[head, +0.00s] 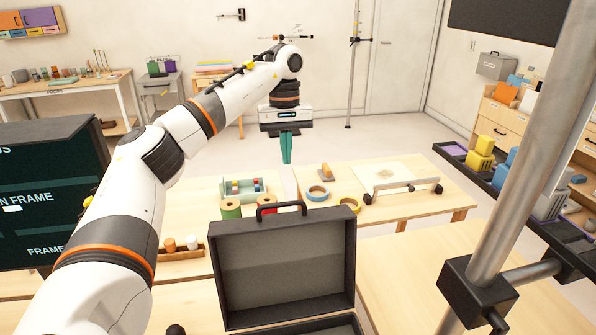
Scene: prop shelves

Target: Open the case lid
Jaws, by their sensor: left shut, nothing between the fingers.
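The dark case stands at the bottom centre with its lid (282,264) standing up, showing the grey inner lining. A black handle (281,208) sits at the lid's top edge. Only a strip of the case's base (335,326) shows at the bottom edge of the picture; the rest is cut off. My left gripper (286,160) points down with its teal fingers together and empty. In the picture it is above the lid and apart from it. My right gripper is not in view.
Behind the lid, a wooden table (450,203) holds green spools (231,209), a blue tape ring (318,193), a yellow tape ring (350,204) and a small rack (243,188). A metal pole (520,150) rises at the right. A dark screen (40,190) stands at the left.

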